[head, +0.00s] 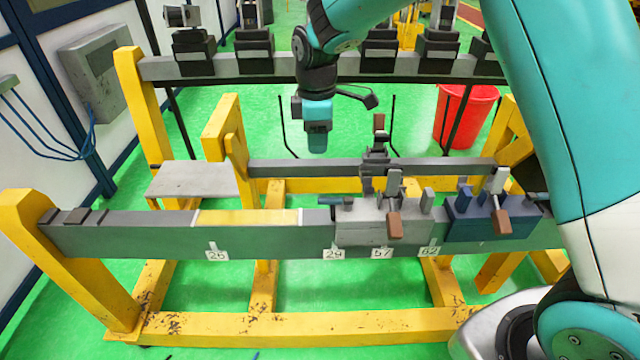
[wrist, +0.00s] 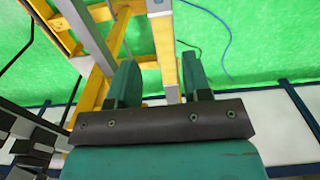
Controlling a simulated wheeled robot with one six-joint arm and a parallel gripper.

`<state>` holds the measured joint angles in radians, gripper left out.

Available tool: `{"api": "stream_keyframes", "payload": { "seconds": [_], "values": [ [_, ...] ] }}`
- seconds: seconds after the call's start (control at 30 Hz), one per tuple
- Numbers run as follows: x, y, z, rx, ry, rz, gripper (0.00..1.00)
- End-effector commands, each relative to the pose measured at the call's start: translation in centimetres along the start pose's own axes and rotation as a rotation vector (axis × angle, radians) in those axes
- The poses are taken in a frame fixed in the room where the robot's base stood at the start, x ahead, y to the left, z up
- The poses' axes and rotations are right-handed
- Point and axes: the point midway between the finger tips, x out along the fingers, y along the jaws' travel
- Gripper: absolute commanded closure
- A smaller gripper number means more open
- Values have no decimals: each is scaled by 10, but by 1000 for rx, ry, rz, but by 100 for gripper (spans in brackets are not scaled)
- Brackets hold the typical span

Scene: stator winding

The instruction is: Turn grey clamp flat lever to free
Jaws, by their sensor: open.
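The grey clamp (head: 375,228) sits on the front grey beam, right of the middle in the head view. A pale flat lever (head: 394,186) stands upright on its top, with a brown block (head: 395,226) below it on the front face. A dark teal rod (head: 336,201) lies level at the clamp's left end. My gripper (head: 317,150) hangs in the air above and to the left of the clamp, apart from it, pointing down. In the wrist view its two green fingers (wrist: 158,75) are spread with nothing held between them. The clamp is not clearly seen there.
A blue clamp (head: 490,218) with its own upright lever stands right of the grey one. The front beam (head: 120,232) rests on a yellow frame (head: 300,326). A rear beam carries more devices. A red bucket (head: 466,115) stands behind.

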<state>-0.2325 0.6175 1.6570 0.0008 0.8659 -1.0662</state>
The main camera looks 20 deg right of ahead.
Motion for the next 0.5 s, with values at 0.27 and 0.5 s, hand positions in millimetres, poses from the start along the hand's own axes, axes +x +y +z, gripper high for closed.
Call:
{"api": "stream_keyframes", "payload": {
  "seconds": [0.27, 0.5],
  "values": [
    [54, 6, 28, 42, -4, -7, 55],
    [109, 6, 30, 45, -3, -8, 55]
  ]
}}
